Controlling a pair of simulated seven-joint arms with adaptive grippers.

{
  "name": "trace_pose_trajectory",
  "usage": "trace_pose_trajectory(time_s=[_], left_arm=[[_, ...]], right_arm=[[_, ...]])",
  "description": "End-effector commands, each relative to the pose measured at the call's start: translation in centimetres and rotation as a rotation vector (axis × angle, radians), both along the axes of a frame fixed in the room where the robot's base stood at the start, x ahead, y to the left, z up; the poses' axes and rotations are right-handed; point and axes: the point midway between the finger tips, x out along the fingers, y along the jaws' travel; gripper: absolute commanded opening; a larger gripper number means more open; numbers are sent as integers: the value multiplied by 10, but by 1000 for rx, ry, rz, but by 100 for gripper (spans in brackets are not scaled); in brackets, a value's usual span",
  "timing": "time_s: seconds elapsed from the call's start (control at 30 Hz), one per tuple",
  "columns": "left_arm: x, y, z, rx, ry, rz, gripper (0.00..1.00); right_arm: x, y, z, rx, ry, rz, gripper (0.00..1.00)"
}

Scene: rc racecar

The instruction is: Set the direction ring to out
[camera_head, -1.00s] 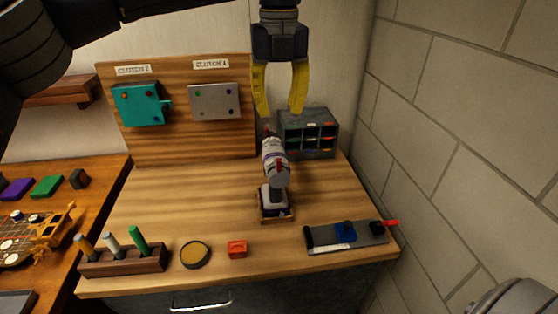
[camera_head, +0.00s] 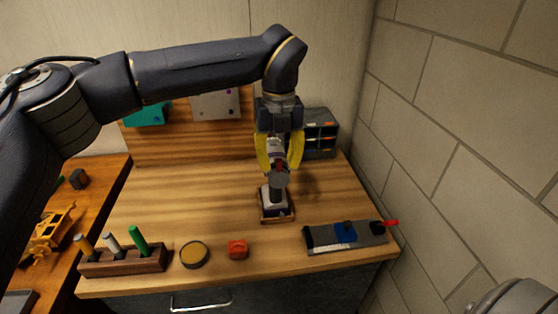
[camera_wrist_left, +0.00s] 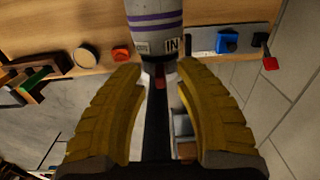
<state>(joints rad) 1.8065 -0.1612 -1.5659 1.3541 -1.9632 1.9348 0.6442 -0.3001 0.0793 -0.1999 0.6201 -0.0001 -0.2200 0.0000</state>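The power screwdriver (camera_head: 278,180) stands upright in a small wooden holder (camera_head: 277,219) on the workbench. In the left wrist view its white body (camera_wrist_left: 155,22) has purple stripes, and a label reading "IN" (camera_wrist_left: 172,44) shows near a grey band, which looks like the direction ring (camera_wrist_left: 160,62). My left gripper (camera_head: 279,168) is above the tool, with its yellow fingers open on either side of its upper part. In the left wrist view the left gripper's fingertips (camera_wrist_left: 161,68) are close to the ring; whether they touch it is unclear.
A grey drawer organizer (camera_head: 320,132) stands behind the tool. A grey fixture (camera_head: 322,240) with a blue block and red handle is front right. An orange-red block (camera_head: 237,249), a round tin (camera_head: 195,255) and a marker rack (camera_head: 125,262) line the front edge. A brick wall bounds the right.

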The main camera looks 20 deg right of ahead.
Motion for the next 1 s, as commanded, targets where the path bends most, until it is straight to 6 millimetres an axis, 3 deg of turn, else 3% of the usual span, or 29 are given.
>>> trace_pose_trajectory(time_s=[0.37, 0.67, 1.0], left_arm=[[0, 0, -2, 0, -1, 0, 33], [0, 0, -2, 0, -1, 0, 0], [0, 0, -2, 0, 0, -1, 0]], right_arm=[[0, 0, 0, 0, 0, 0, 44], [0, 0, 0, 0, 0, 0, 44], [0, 0, 0, 0, 0, 0, 44]])
